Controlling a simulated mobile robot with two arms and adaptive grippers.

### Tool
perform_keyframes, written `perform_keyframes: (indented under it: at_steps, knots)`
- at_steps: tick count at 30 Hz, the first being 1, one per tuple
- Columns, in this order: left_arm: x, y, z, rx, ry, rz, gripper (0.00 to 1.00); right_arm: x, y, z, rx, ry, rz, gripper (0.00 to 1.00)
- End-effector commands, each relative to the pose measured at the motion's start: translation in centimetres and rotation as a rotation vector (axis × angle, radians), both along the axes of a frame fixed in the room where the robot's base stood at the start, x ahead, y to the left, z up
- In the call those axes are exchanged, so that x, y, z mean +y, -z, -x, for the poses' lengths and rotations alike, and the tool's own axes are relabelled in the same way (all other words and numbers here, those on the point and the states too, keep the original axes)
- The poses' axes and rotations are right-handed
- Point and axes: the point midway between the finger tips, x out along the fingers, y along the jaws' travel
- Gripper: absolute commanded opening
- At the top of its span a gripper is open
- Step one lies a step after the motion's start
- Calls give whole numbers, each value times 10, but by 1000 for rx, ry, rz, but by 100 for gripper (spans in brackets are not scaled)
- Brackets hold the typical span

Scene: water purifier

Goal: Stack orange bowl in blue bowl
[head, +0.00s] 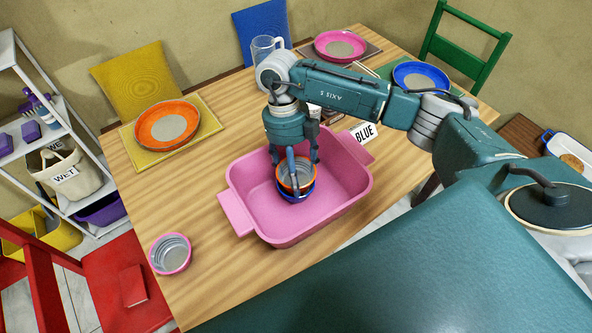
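The orange bowl (284,184) sits within the blue bowl (297,198), inside the pink tub (345,190) on the table. Only the rim and outer side of the blue bowl show below the orange one. My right gripper (295,178) points down over the bowls with its fingers spread apart. One finger crosses in front of the orange bowl, hiding part of it. I cannot tell whether the fingers press on the orange bowl or whether it rests fully in the blue bowl. My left gripper is not in view.
A pink bowl (170,254) stands at the table's front left corner. An orange plate (168,124) lies at the left, a pink plate (340,46) and a blue plate (421,76) at the back. A clear pitcher (264,48) and a "BLUE" sign (364,134) stand near my arm.

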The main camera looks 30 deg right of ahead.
Motion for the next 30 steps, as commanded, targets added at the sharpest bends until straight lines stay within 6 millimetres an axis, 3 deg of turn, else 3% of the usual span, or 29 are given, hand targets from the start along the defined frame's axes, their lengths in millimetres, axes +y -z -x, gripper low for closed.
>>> perform_keyframes:
  at_steps: [16,17,20,30]
  knots:
    - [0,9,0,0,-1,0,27,0,11,0,1,0,1,41]
    - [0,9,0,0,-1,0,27,0,11,0,1,0,1,70]
    - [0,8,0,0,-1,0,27,0,11,1,3,-1,2,87]
    - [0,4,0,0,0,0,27,0,5,0,0,0,0,87]
